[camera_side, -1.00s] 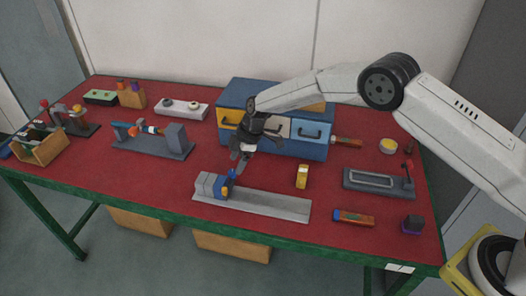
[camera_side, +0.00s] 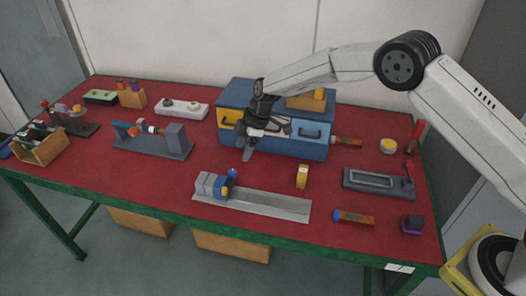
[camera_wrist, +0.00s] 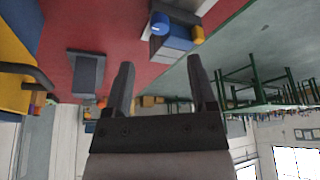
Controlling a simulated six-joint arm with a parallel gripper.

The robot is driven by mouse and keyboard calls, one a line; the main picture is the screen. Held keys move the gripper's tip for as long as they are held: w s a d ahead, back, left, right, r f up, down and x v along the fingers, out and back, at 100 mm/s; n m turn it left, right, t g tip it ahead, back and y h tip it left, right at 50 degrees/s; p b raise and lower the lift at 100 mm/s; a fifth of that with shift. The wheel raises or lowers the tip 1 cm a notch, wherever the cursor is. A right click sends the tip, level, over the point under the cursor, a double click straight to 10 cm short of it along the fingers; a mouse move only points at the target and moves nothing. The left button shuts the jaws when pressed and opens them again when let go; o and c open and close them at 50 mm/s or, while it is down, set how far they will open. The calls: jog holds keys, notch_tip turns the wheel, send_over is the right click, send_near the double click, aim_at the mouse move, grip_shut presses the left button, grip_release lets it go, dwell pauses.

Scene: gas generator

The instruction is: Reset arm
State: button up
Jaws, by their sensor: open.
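My gripper (camera_side: 247,152) hangs above the red table (camera_side: 165,180), in front of the blue drawer cabinet (camera_side: 312,153). In the wrist view my gripper (camera_wrist: 161,88) has its two dark fingers apart with nothing between them. A grey rail fixture with a blue clamp (camera_side: 228,184) lies on the table below and in front of the gripper, apart from it. The blue clamp also shows in the wrist view (camera_wrist: 172,38), at the top beyond the fingers. My arm reaches in from the right.
The blue cabinet has a yellow drawer (camera_side: 229,117) and stands close behind the gripper. A grey vise-like stand (camera_side: 152,145) is to the left. A yellow block (camera_side: 302,176), a grey tray device (camera_side: 378,183) and an orange-blue piece (camera_side: 353,218) lie to the right.

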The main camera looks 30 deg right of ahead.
jog(key=s+d+r+m+h, duration=0.1)
jog(key=s+d+r+m, duration=0.2)
jog(key=s, duration=0.7)
jog(key=s+d+r+m+t+h, duration=0.1)
jog(key=s+d+r+m+h, duration=0.1)
jog(key=s+d+m, duration=0.5)
jog(key=s+d+r+m+h, duration=0.1)
jog(key=s+d+r+m, duration=0.2)
jog(key=s, duration=1)
jog(key=d+m, duration=0.2)
jog(key=d, duration=0.3)
jog(key=shift+s+d+r+t, duration=0.3)
jog(key=shift+d+r, duration=0.05)
jog(key=shift+d, duration=0.05)
